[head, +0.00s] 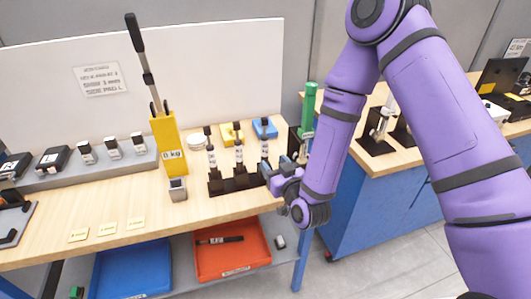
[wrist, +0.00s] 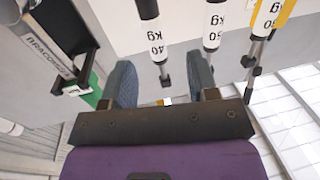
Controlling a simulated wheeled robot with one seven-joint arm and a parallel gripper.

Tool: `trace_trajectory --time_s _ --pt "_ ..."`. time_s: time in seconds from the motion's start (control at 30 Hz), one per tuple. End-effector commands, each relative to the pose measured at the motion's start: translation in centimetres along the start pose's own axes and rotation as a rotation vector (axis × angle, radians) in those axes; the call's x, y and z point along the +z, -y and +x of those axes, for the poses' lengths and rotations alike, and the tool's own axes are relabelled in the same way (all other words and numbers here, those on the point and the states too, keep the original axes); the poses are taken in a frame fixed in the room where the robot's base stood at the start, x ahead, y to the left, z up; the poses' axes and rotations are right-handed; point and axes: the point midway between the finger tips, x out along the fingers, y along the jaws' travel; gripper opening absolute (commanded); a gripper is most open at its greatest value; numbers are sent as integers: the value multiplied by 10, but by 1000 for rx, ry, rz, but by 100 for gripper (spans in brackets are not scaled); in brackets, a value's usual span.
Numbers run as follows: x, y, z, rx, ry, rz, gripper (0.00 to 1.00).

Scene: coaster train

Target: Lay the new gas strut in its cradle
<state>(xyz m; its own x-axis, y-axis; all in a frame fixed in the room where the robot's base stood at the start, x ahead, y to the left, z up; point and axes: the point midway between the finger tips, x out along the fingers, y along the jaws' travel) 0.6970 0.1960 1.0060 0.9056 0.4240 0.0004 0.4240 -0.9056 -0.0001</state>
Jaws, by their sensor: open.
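Three upright gas struts with dark bodies and white weight labels stand in a dark rack (head: 235,183) on the wooden bench: a left strut (head: 211,155), a middle strut (head: 239,157) and a right strut (head: 265,147). My gripper (head: 272,174) is at the rack's right end, near the right strut. In the wrist view my gripper (wrist: 162,85) is open, with nothing held between its two fingers. Struts labelled in kg show beyond it, one reading 40 (wrist: 155,35). I cannot tell which strut is the new one, nor which fixture is its cradle.
A yellow tester (head: 168,145) with a tall lever stands left of the rack. A green-topped device (head: 307,110) stands close behind my gripper. Below are a blue bin (head: 132,270) and a red bin (head: 232,261) holding a dark strut (head: 219,240). Bench front has small cards (head: 107,230).

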Motion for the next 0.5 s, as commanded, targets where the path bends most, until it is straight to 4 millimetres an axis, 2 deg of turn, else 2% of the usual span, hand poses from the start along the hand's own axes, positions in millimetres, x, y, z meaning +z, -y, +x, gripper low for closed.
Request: trace_trajectory --time_s 0.1,0.37,0.5 --pt "0 0 17 1 -3 0 54" --pt "0 -2 35 1 0 0 54" --pt "0 -8 53 3 -1 0 54"
